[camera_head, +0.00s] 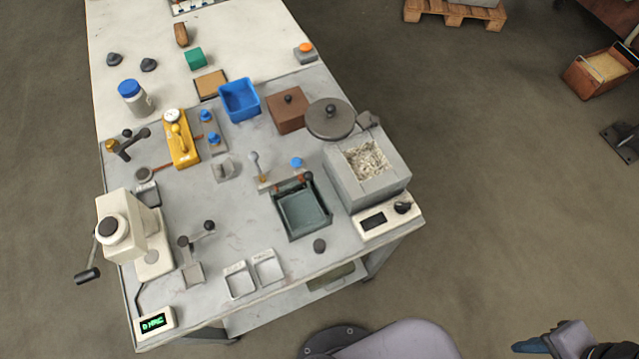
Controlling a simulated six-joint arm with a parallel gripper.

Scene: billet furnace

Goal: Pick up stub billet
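A short dark grey cylinder (319,246), which looks like the stub billet, stands on the grey bench top (220,265) near its front edge. It is just in front of the dark green water tank (303,211) and apart from it. Nothing is touching it. Parts of my arm show at the bottom edge. What appears to be my gripper (535,346), with a blue part, is cut off at the bottom right, away from the bench. I cannot tell whether it is open or shut.
Two small white trays (239,280) lie left of the cylinder. A cream press (120,225) stands at the left. A blue bin (239,100) and a brown box (288,110) are farther back.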

